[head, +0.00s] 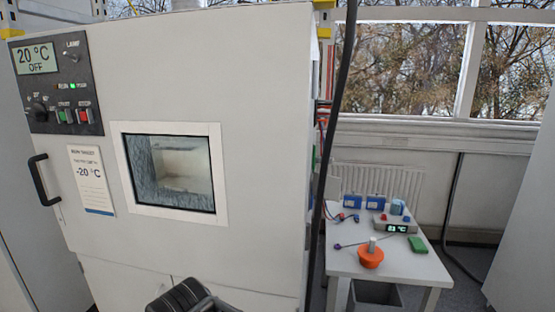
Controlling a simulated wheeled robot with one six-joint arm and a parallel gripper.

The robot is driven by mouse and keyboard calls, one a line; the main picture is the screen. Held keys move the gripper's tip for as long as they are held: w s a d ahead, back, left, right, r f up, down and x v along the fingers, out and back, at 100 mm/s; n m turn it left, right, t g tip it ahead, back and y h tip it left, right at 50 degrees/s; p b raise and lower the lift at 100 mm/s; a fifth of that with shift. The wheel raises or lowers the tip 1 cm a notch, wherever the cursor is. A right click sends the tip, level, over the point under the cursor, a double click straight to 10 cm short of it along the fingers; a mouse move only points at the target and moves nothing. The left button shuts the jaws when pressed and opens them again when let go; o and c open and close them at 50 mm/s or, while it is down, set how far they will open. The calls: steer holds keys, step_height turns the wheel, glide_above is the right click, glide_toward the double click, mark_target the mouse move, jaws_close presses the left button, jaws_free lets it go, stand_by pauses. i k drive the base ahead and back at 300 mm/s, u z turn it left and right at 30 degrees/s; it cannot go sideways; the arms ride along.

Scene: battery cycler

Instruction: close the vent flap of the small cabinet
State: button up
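A white cabinet (262,95) with a closed front door fills the left and middle of the head view. Its door has a frosted window (168,172) and a black handle (43,180) at the left. A dark control panel (55,85) reads 20 °C and OFF. I cannot make out a vent flap on the parts of it that show, and I cannot tell whether this is the small cabinet. A dark ribbed part, apparently of my arm, shows at the bottom edge. No gripper fingertips show.
A small white table (395,262) stands at the right by the window wall. It holds blue boxes, an orange object (371,257), a green object (417,244) and a device with a display (395,227). A dark cable hangs along the cabinet's right side.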

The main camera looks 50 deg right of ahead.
mark_target(334, 185)
steer(key=z, duration=3.65)
steer(key=i, duration=1.75)
steer(key=u, duration=3.1)
